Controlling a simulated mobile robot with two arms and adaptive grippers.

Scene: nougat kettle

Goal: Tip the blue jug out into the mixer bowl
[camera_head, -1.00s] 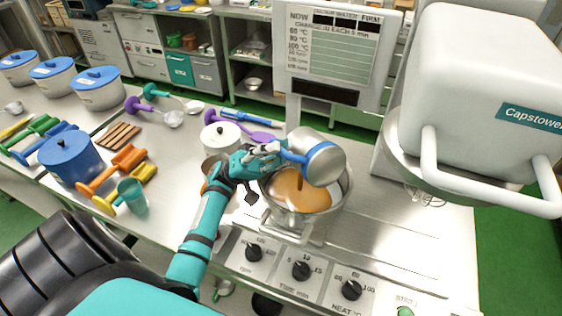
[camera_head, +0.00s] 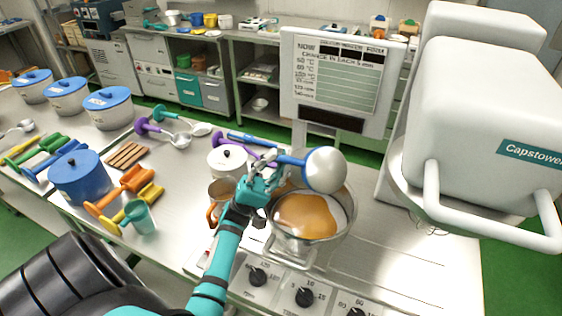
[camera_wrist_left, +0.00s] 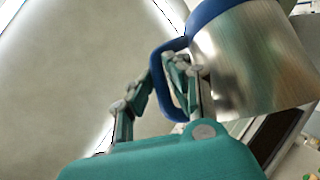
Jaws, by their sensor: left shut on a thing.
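The blue jug (camera_head: 325,171) is a shiny metal vessel with a blue rim and handle. It is tipped steeply over the mixer bowl (camera_head: 349,222), apart from it. My left gripper (camera_head: 262,187) is shut on the jug's blue handle, at the bowl's left rim. The wrist view shows the fingers (camera_wrist_left: 175,90) at the handle loop, beside the metal body (camera_wrist_left: 258,62). The bowl holds orange-brown and pale contents (camera_head: 305,215). No stream shows between jug and bowl. The jug's inside is hidden. My right gripper is not in view.
The white mixer head (camera_head: 480,130) overhangs the right of the steel table. A sign panel (camera_head: 337,85) stands behind the bowl. A white lidded pot (camera_head: 226,162) and a copper-coloured mug (camera_head: 220,192) are left of the bowl. Knobs (camera_head: 305,296) line the front.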

